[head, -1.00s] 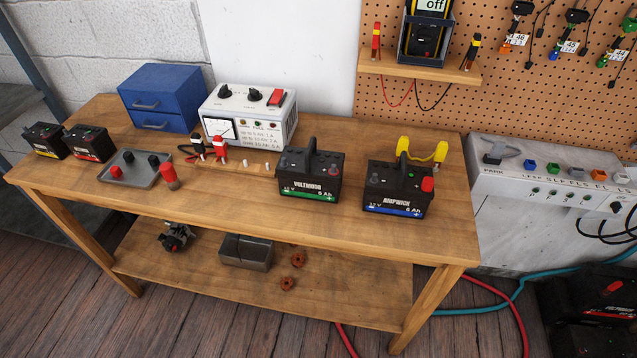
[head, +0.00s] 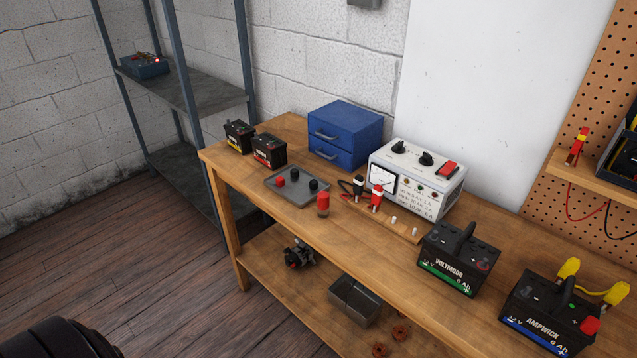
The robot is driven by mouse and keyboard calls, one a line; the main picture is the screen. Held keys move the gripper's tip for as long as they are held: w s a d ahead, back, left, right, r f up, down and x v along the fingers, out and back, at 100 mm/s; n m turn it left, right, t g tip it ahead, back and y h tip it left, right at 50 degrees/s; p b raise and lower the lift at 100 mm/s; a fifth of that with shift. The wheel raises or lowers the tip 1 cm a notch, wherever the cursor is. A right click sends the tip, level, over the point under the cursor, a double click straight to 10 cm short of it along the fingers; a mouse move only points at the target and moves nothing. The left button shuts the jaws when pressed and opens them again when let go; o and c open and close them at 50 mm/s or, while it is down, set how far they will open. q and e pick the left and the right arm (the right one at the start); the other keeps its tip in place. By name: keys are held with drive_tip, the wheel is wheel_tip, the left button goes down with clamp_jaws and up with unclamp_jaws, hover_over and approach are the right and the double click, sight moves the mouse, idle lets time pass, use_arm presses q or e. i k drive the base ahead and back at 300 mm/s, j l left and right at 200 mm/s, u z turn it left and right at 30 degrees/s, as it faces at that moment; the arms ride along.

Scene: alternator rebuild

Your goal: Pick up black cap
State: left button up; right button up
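Two black caps stand in the shallow grey tray (head: 290,196) on the workbench: one black cap (head: 294,174) near the back and another black cap (head: 314,184) at the right end. A red cap (head: 280,182) stands in the same tray, left of them. Neither of my grippers is in view, so whether they are open or shut does not show.
A red-topped cylinder (head: 323,204) stands right of the tray. Two small batteries (head: 254,145), a blue drawer box (head: 345,135), a white meter unit (head: 418,178) and two large batteries (head: 458,259) share the bench (head: 375,243). A metal shelf (head: 180,92) stands left; floor in front is open.

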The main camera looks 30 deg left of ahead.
sight(313, 184)
drive_tip(key=i+j, duration=0.1)
drive_tip(key=j, duration=0.3)
drive_tip(key=i+j+z, duration=0.15)
drive_tip(key=j, duration=0.7)
